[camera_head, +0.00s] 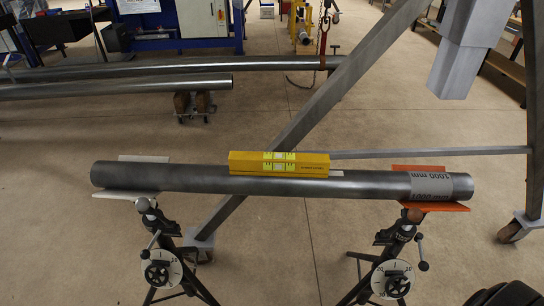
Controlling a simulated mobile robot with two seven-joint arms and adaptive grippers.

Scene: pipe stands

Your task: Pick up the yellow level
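The yellow level (279,163) lies lengthwise on top of a grey steel pipe (150,178), near the middle of its length. Its long side with pale green vials faces me. The pipe rests horizontally across two stands, a left stand (161,273) with a pale top plate and a right stand (391,278) with an orange top plate.
A label reading 1000 mm wraps the pipe's right end. A grey metal frame (335,88) on castors stands behind the pipe, one leg slanting down behind the level. Longer pipes (120,88) lie farther back at left. Bare floor (80,235) is clear at front left.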

